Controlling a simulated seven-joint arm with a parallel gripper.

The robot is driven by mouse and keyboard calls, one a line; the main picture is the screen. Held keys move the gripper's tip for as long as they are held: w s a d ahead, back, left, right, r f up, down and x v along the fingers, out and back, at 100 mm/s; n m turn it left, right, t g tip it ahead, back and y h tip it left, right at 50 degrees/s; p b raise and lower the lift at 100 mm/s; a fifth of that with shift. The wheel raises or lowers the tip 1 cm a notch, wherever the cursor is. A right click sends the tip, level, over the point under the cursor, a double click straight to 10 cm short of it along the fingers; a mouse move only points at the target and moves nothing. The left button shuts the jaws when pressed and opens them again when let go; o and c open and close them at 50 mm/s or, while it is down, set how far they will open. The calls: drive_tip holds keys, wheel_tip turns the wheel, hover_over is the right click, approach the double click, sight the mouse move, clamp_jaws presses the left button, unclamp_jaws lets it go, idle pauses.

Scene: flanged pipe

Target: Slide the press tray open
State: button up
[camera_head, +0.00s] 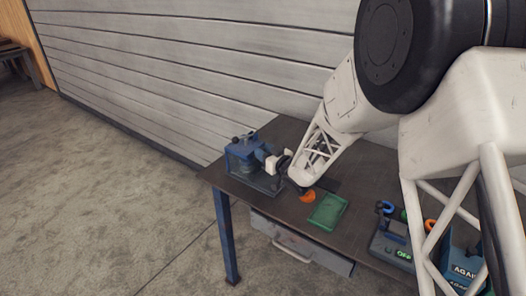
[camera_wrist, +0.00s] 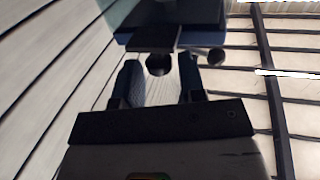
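The blue press (camera_head: 243,152) stands at the left end of the dark table, on a grey base. Which part of it is the tray I cannot tell for sure. My gripper (camera_head: 272,163) is at the right side of the press in the head view, partly hidden by my arm. In the wrist view my gripper (camera_wrist: 158,80) is open, its two dark fingers apart. A round dark knob (camera_wrist: 158,65) under a flat dark plate (camera_wrist: 152,38) shows between the fingertips, with visible gaps to both fingers. The blue body (camera_wrist: 190,40) of the press lies beyond it.
A green tray (camera_head: 327,211) and an orange piece (camera_head: 307,197) lie on the table (camera_head: 285,130) right of the press. Blue devices (camera_head: 463,268) with labels stand at the right end. A grey drawer (camera_head: 300,245) hangs under the front edge. A slatted wall (camera_head: 200,60) is close behind.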

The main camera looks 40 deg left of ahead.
drive_tip(key=shift+w+a, duration=0.15)
drive_tip(key=shift+a, duration=0.3)
drive_tip(key=shift+c, duration=0.3)
clamp_jaws()
drive_tip(key=d, duration=1.1)
drive_tip(key=shift+o, duration=0.3)
unclamp_jaws()
drive_tip(key=v, duration=0.7)
drive_tip(key=shift+d, duration=0.35)
